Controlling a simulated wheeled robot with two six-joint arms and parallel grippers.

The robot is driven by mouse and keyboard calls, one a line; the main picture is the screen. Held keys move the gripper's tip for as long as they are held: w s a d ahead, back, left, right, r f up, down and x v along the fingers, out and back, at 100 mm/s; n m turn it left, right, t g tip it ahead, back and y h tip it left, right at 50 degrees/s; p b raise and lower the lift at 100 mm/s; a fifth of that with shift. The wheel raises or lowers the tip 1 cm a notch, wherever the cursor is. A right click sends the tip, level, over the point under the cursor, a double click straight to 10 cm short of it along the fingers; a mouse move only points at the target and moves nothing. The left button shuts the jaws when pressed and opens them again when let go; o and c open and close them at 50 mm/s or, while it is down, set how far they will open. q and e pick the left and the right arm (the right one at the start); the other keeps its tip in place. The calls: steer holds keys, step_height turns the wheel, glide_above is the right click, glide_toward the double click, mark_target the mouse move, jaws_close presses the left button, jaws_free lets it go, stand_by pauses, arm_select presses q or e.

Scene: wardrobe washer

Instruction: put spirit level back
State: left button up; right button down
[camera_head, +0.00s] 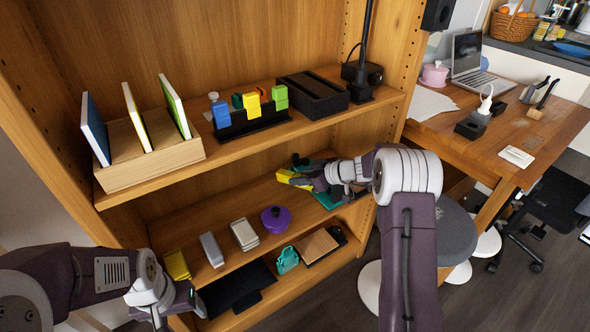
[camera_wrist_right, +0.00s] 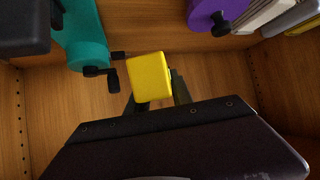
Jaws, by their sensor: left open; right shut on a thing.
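My right gripper (camera_head: 308,178) is shut on a yellow piece (camera_head: 288,177), which I take to be the spirit level, over the middle shelf. In the right wrist view the yellow piece (camera_wrist_right: 150,77) shows its end face between the fingers; the rest of it is hidden. My left gripper (camera_head: 185,304) is open at the lower left, in front of the lower shelves, with nothing seen in it.
The upper shelf holds a black rack (camera_head: 250,122) of coloured blocks and a wooden book holder (camera_head: 150,160).

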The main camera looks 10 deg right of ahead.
steer(key=shift+w+a, duration=0.1)
steer(key=shift+w, duration=0.05)
step_height(320, 180, down, 8)
steer(key=b, duration=1.3)
steer(key=shift+b, duration=0.3)
steer(key=shift+f+b, duration=0.15)
steer(key=shift+b, duration=0.7)
steer(key=shift+s+b, duration=0.2)
steer(key=shift+b, duration=0.45)
